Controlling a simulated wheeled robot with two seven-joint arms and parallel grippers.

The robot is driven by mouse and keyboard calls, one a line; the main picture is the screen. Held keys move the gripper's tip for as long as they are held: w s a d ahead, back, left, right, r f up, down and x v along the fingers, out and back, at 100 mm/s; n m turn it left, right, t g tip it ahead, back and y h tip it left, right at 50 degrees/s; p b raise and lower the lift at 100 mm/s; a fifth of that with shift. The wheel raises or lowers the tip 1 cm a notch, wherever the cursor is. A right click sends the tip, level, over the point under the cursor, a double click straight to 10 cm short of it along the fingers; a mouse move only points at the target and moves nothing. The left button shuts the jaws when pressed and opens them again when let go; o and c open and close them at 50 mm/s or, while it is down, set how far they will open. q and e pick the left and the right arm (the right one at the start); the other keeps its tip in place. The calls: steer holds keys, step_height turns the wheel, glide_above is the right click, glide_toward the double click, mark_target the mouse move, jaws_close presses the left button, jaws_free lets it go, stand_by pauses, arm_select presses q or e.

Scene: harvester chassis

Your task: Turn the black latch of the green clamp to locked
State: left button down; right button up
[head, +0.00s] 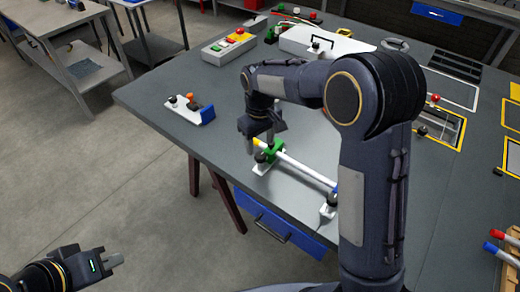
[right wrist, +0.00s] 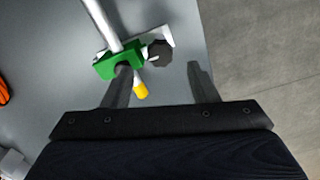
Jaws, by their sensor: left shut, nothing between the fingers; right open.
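The green clamp (head: 273,147) sits near the table's front edge and holds one end of a white tube (head: 308,170). The green clamp (right wrist: 108,66) and the tube's yellow tip (right wrist: 140,90) also show in the right wrist view. The black latch (right wrist: 160,52) is a dark knob beside the clamp, on a white base plate. My right gripper (right wrist: 158,68) is open above the clamp. In that view one finger overlaps the green body and the latch shows between the fingertips; contact cannot be told. My left gripper (head: 113,261) is shut and empty, away from the table.
A second white support (head: 328,210) stands by the tube's blue end, partly hidden by my right arm. A white fixture with knobs (head: 190,109) lies to the left. A button box (head: 228,48) stands farther back. The table (head: 150,97) is bare between them.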

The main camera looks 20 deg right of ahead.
mark_target(261, 155)
steer(key=shift+r, duration=1.7)
steer(key=shift+s+d+r, duration=0.1)
steer(key=shift+d, duration=0.05)
steer(key=s+d+r+m+t+y, duration=0.2)
steer(key=s+d+r, duration=0.15)
steer(key=s, duration=0.65)
steer(key=s+d+r+m+t+y, duration=0.2)
steer(key=s+d+r, duration=0.15)
steer(key=s, duration=0.65)
steer(key=s+a+f+m+t, duration=0.1)
steer(key=s+f+m, duration=0.1)
steer(key=s, duration=0.5)
steer(key=shift+s+f+t, duration=0.3)
steer(key=shift+f, duration=0.5)
